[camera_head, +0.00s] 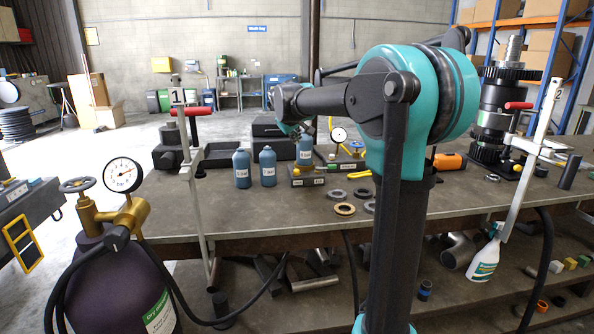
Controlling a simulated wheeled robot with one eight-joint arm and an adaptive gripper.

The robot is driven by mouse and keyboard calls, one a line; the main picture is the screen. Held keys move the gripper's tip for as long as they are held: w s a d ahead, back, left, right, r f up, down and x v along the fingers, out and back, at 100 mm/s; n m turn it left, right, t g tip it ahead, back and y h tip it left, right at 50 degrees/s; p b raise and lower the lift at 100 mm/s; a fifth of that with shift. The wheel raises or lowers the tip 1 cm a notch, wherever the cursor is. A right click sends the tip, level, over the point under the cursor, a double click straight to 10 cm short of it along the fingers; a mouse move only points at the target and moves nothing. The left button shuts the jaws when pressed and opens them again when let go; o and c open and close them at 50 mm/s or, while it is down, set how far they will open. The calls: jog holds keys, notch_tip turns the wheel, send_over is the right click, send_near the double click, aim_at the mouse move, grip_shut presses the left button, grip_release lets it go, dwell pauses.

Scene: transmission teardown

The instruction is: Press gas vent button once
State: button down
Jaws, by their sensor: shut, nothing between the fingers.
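A small dark control box (308,177) with pale labels stands on the workbench, near the middle of the picture. Small coloured parts show on and beside it, but they are too small to tell which one is the gas vent button. A gauge (339,135) and a yellow fitting stand just behind and to the right. My arm reaches left across the bench, and my gripper (301,131) hangs at its end, above and behind the box in the picture. It is shut and empty. Its fingertips are small and partly hidden, and I see no contact with the box.
Blue bottles (242,169) stand left of the box, and several rings (345,209) lie in front of it. A purple gas cylinder (122,290) with a gauge is at the front left. A gear stack (492,115) stands at the right. The front-left benchtop is clear.

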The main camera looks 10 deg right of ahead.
aim_at(296, 171)
jog(key=shift+f, duration=0.1)
jog(key=shift+f, duration=4.3)
jog(key=shift+f, duration=0.15)
jog(key=shift+f, duration=0.25)
jog(key=shift+f, duration=0.55)
jog(key=shift+r, duration=0.95)
